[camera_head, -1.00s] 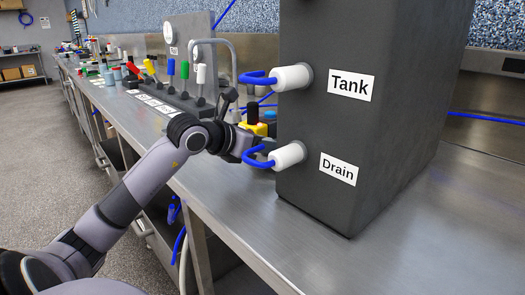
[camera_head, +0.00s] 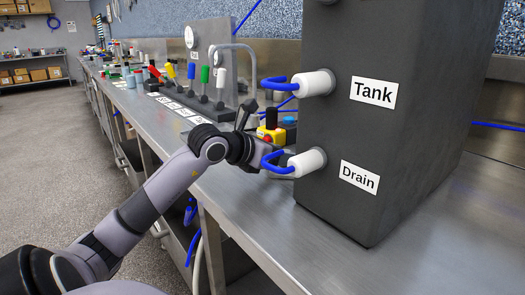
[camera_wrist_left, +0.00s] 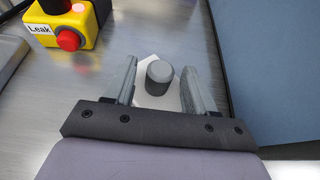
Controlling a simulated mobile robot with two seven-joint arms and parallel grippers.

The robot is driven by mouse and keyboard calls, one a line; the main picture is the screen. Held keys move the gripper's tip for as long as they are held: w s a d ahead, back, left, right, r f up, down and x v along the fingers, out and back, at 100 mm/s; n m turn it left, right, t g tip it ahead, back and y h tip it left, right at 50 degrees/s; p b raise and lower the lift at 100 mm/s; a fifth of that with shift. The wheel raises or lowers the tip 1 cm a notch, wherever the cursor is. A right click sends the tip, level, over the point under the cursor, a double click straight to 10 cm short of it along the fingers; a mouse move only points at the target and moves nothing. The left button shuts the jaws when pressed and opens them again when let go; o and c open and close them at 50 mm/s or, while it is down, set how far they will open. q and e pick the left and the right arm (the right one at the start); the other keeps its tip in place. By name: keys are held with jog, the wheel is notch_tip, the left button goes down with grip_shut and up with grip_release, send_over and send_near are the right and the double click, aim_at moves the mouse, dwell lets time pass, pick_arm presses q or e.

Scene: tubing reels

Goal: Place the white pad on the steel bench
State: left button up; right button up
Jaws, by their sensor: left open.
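The white pad (camera_wrist_left: 147,98) shows in the left wrist view as a pale flat piece with a dark grey round knob (camera_wrist_left: 159,76) on top. It appears to rest on the steel bench (camera_wrist_left: 180,25), which also shows in the head view (camera_head: 262,228). My left gripper (camera_wrist_left: 160,70) is open, with one finger on each side of the knob and visible gaps to it. In the head view its fingers are largely hidden behind the lower hose fitting, and I cannot make out the pad there. My right gripper is in neither view.
A tall dark tank block (camera_head: 340,135) stands right of my gripper, with white fittings and blue hoses. A yellow box with a red button (camera_head: 270,135) is close by; its "Leak" label shows in the wrist view (camera_wrist_left: 68,25). Coloured levers (camera_head: 200,85) stand farther back. The front bench is clear.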

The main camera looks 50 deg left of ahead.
pick_arm(q)
jog(key=b+v, duration=0.1)
jog(key=v, duration=1.1)
jog(key=shift+b, duration=0.3)
